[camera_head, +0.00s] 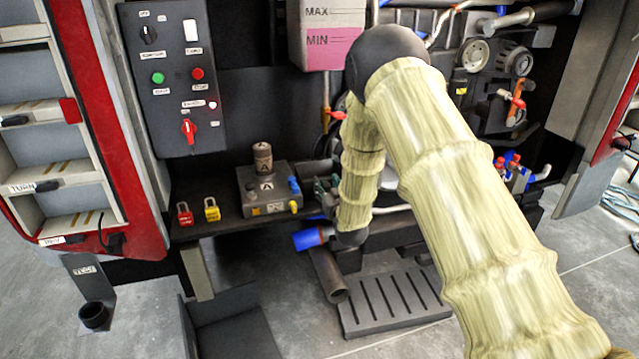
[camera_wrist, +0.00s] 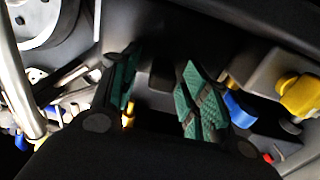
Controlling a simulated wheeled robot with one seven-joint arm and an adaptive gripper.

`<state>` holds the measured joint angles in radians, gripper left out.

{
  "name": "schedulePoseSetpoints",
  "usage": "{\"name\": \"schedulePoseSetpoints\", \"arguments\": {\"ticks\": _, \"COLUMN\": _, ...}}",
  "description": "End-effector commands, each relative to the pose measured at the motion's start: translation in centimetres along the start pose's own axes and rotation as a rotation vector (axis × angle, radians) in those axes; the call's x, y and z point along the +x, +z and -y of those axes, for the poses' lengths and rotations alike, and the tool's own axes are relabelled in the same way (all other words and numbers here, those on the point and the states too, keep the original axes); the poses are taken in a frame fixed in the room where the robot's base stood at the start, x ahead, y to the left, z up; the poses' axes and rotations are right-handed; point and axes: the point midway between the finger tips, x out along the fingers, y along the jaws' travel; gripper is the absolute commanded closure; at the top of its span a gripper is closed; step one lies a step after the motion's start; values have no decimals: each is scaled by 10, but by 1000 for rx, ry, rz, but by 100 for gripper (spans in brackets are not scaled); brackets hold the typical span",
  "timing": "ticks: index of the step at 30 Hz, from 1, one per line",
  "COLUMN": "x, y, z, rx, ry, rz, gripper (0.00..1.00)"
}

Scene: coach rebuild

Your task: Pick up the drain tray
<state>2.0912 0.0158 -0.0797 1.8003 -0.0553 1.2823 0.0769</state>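A grey slotted tray (camera_head: 395,303) lies on the floor below the engine bay, right of centre in the head view. It looks like the drain tray, though I cannot be sure. My arm covers part of its right side. My gripper (camera_head: 327,188) is up at the shelf edge beside a grey box, well above the tray and partly hidden by my arm. In the wrist view my gripper (camera_wrist: 160,90) has its two green-padded fingers apart, with nothing visibly held between them. The slotted tray is not recognisable in the wrist view.
A grey box (camera_head: 268,190) with a yellow knob and blue fitting stands close left of my gripper. Red (camera_head: 185,214) and yellow (camera_head: 211,209) padlocks lie on the shelf. A brown pipe (camera_head: 328,275) hangs beside the tray. A dark open box (camera_head: 235,325) stands on the floor.

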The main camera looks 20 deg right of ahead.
Motion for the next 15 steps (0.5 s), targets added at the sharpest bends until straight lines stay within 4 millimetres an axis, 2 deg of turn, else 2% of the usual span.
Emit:
{"name": "schedulePoseSetpoints", "arguments": {"ticks": 1, "x": 0, "y": 0, "z": 0, "rx": 0, "ry": 0, "rz": 0, "gripper": 66}}
{"name": "schedulePoseSetpoints", "arguments": {"ticks": 6, "x": 0, "y": 0, "z": 0, "rx": 0, "ry": 0, "rz": 0, "gripper": 97}}
{"name": "schedulePoseSetpoints", "arguments": {"ticks": 7, "x": 0, "y": 0, "z": 0, "rx": 0, "ry": 0, "rz": 0, "gripper": 100}}
{"name": "schedulePoseSetpoints", "arguments": {"ticks": 15, "x": 0, "y": -1, "z": 0, "rx": 0, "ry": 0, "rz": -1, "gripper": 100}}
